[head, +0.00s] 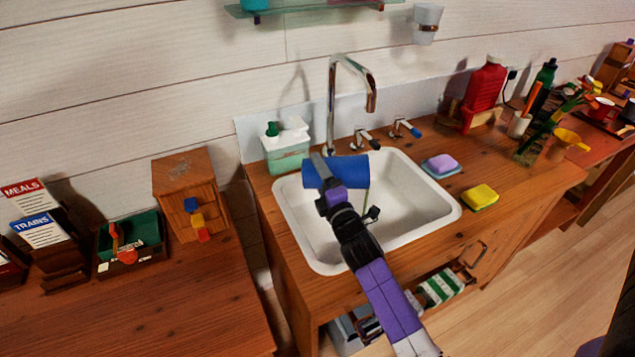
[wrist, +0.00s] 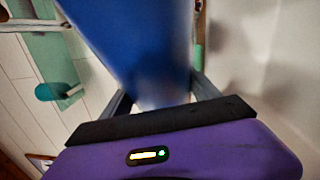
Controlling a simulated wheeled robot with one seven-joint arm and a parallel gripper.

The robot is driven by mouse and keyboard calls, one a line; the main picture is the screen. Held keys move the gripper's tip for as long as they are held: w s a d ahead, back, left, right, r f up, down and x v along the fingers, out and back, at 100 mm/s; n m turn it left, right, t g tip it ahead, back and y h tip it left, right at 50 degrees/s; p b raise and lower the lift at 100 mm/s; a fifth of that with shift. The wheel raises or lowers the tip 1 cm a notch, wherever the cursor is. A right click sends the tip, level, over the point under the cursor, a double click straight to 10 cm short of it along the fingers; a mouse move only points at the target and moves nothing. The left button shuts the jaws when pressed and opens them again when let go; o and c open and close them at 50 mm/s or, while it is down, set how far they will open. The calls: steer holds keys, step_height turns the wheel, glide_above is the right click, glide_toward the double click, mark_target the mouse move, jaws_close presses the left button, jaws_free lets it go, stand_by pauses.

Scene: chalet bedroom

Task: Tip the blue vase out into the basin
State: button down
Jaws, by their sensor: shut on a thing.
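The blue vase (head: 345,169) lies tipped on its side, roughly level in the picture, above the back left part of the white basin (head: 425,208). My gripper (head: 322,178) is shut on the vase. In the wrist view the vase (wrist: 135,40) fills the space between the two fingers (wrist: 160,98). A thin greenish strip (head: 366,190) shows below the vase's right end, over the basin; I cannot tell what it is. The vase's mouth and inside are not clearly visible.
The chrome tap (head: 333,105) rises just behind the vase. A green-and-white dispenser box (head: 286,150) stands at the basin's back left corner. A red bottle (head: 485,90) stands farther back. A wooden drawer box (head: 185,175) is at left.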

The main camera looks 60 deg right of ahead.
mark_target(327, 161)
steer(key=shift+s+d+r+m+h+b, duration=0.15)
steer(key=shift+s+r+m+h+b, duration=0.05)
steer(key=shift+r+m+b, duration=0.5)
steer(key=shift+s+d+r+m+h+b, duration=0.1)
steer(key=shift+s+r+m+h+b, duration=0.1)
steer(key=shift+r+m+b, duration=0.45)
steer(key=shift+s+d+r+m+t+h+b, duration=0.15)
steer(key=shift+s+d+r+m+h+b, duration=0.2)
steer(key=shift+r+m+b, duration=0.55)
steer(key=shift+s+d+r+m+t+h+b, duration=0.2)
steer(key=shift+s+m+h+b, duration=0.3)
steer(key=shift+b, duration=0.8)
steer(key=shift+w+a+r, duration=0.1)
steer(key=shift+r, duration=0.05)
steer(key=shift+y+p, duration=0.25)
steer(key=shift+p, duration=0.3)
steer(key=shift+w+a+f+n+y+p, duration=0.15)
steer(key=shift+f+n+y+p, duration=0.25)
steer(key=shift+f+n+p, duration=0.7)
steer(key=shift+r, duration=0.2)
steer(key=shift+w, duration=0.1)
steer(key=shift+d+f+m, duration=0.25)
steer(key=shift+d+f, duration=0.05)
steer(key=shift+f, duration=0.1)
